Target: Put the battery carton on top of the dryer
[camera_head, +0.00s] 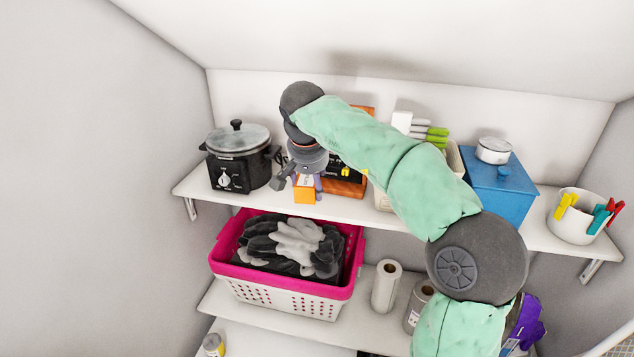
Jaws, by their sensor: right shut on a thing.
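A small orange carton with a pale label (304,192), which looks like the battery carton, shows at the front edge of the upper shelf. My right gripper (301,179) points down and is shut on it, with a finger on either side. The carton overlaps the shelf edge in the picture; I cannot tell whether it touches the shelf. The gripper hides part of its top. I cannot make out the dryer for certain; a white surface (275,343) shows low in the picture below the shelves. My left gripper is not in view.
The upper shelf (345,208) bears a black slow cooker (238,160), a blue box (500,190) and a white tub with pegs (572,217). Below stand a pink-rimmed laundry basket (280,285) and paper rolls (386,285). A small can (213,345) stands low left. My right arm hides the middle.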

